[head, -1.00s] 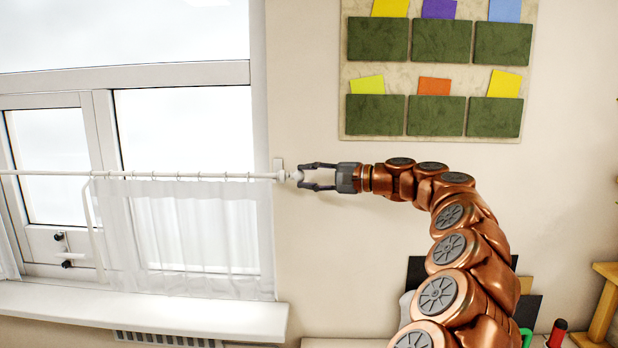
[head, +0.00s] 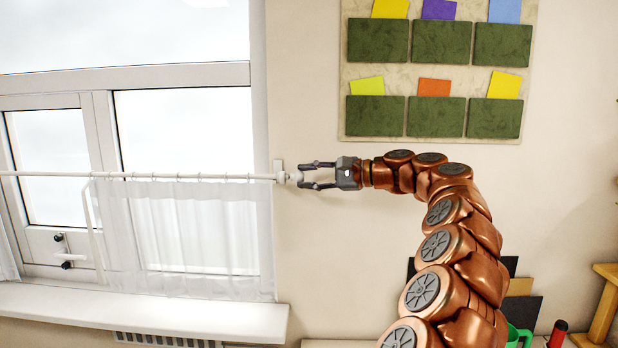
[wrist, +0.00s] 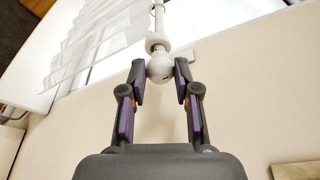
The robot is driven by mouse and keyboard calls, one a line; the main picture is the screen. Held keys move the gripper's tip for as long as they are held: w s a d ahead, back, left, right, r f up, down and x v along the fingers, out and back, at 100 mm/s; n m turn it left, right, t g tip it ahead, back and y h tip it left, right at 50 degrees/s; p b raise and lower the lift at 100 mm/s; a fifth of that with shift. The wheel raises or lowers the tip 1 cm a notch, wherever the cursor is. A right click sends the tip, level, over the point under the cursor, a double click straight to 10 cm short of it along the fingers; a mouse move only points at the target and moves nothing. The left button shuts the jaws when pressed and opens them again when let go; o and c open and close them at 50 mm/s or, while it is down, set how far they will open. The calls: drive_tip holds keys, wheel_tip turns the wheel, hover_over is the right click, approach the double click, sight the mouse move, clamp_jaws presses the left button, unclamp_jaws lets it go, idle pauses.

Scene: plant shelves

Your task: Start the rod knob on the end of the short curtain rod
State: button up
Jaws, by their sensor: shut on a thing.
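The short curtain rod (head: 140,175) is white and runs level across the window. Its right end meets the wall beside the window frame, where it also shows in the wrist view (wrist: 158,20). The rod knob (wrist: 160,67) is a white ball with a collar, held between the fingertips of my gripper (wrist: 160,72). It lies in line with the rod end, at the right end of the rod in the head view (head: 297,177). My gripper (head: 302,177) comes from the right and is shut on the knob. Whether the knob's collar is on the rod thread I cannot tell.
A sheer white curtain (head: 185,235) hangs from the rod on rings. A white bracket (head: 278,168) stands on the wall by the rod end. A pocket board (head: 440,70) hangs upper right. The window sill (head: 150,310) lies below. The wall around my gripper is clear.

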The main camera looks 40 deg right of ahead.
drive_tip(key=shift+r+m+g, duration=0.1)
drive_tip(key=shift+m+g, duration=0.3)
drive_tip(key=shift+m, duration=0.7)
drive_tip(key=shift+w, duration=0.1)
drive_tip(key=shift+d+r+m+g+y, duration=0.15)
drive_tip(key=shift+m+g+y, duration=0.25)
drive_tip(key=shift+m, duration=0.7)
drive_tip(key=o, duration=0.6)
